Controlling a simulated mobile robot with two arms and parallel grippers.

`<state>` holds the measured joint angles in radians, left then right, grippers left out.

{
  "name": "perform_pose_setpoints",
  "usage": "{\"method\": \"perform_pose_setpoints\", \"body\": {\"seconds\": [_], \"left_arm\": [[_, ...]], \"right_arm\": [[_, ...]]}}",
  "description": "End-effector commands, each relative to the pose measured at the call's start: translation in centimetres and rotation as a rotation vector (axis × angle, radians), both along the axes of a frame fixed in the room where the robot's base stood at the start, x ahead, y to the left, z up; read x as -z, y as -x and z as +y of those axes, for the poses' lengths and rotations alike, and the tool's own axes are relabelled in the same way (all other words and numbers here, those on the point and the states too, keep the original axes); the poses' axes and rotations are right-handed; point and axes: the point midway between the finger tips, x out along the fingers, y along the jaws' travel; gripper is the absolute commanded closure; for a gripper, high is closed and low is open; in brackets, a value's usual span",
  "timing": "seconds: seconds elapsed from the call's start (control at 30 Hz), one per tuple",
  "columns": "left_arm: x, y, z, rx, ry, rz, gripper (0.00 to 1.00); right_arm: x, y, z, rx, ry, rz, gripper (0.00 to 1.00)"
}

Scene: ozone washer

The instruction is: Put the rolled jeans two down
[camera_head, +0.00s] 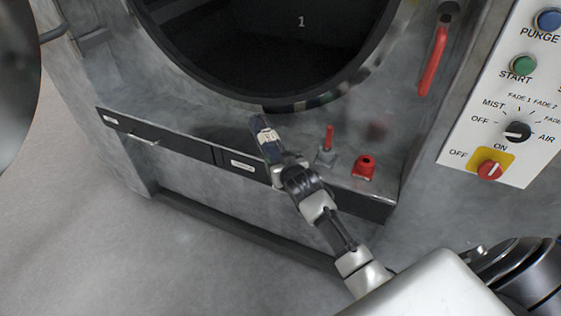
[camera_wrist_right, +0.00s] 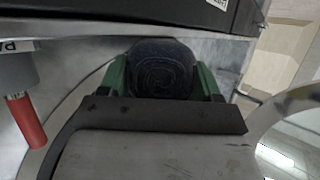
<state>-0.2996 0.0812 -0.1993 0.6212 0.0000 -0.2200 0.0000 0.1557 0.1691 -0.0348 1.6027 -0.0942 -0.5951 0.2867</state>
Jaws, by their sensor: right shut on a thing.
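The rolled jeans (camera_head: 265,134) are a small dark blue roll with a pale band or label. My right gripper (camera_head: 275,160) is shut on one end of the roll and holds it over the metal ledge (camera_head: 205,130) below the round washer opening. In the right wrist view the roll's dark spiral end (camera_wrist_right: 162,72) sits between green finger pads. I cannot tell whether the roll touches the ledge. My left gripper is not in view.
The dark round opening (camera_head: 270,45) is marked 1. A red lever (camera_head: 329,138) and a red knob (camera_head: 364,167) stand on the ledge to the right of the gripper. A control panel (camera_head: 505,100) is at the right. The ledge's left part is clear.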

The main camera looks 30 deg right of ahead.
Motion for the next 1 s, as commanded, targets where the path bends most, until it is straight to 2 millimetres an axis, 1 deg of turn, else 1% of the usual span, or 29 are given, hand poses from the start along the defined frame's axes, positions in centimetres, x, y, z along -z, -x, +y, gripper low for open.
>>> {"method": "perform_pose_setpoints", "body": {"seconds": [0.03,0.1,0.2,0.43,0.5,0.57,0.67,0.77,1.0], "left_arm": [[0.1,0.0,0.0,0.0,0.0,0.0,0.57],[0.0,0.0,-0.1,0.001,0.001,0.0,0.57],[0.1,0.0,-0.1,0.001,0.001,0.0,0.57],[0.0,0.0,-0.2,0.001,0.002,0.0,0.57],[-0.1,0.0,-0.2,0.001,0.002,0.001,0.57],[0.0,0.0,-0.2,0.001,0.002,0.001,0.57],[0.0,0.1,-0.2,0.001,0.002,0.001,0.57],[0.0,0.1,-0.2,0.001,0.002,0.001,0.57],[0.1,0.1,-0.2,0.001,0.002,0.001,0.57]], "right_arm": [[0.2,0.0,0.0,0.0,0.0,0.0,0.35],[0.1,0.0,0.0,0.0,0.0,0.0,0.24],[0.1,0.0,0.0,0.0,0.0,0.001,0.11],[0.1,0.0,0.0,0.0,0.0,0.001,0.11],[-0.2,0.0,0.0,0.0,0.0,0.0,0.11],[-0.2,0.3,0.0,0.0,0.0,0.001,0.11],[-0.7,1.4,0.2,-0.001,0.0,0.0,0.11],[-1.3,3.1,0.4,-0.001,0.0,0.0,0.11],[-3.2,7.6,0.9,0.001,0.0,0.001,0.11]]}}
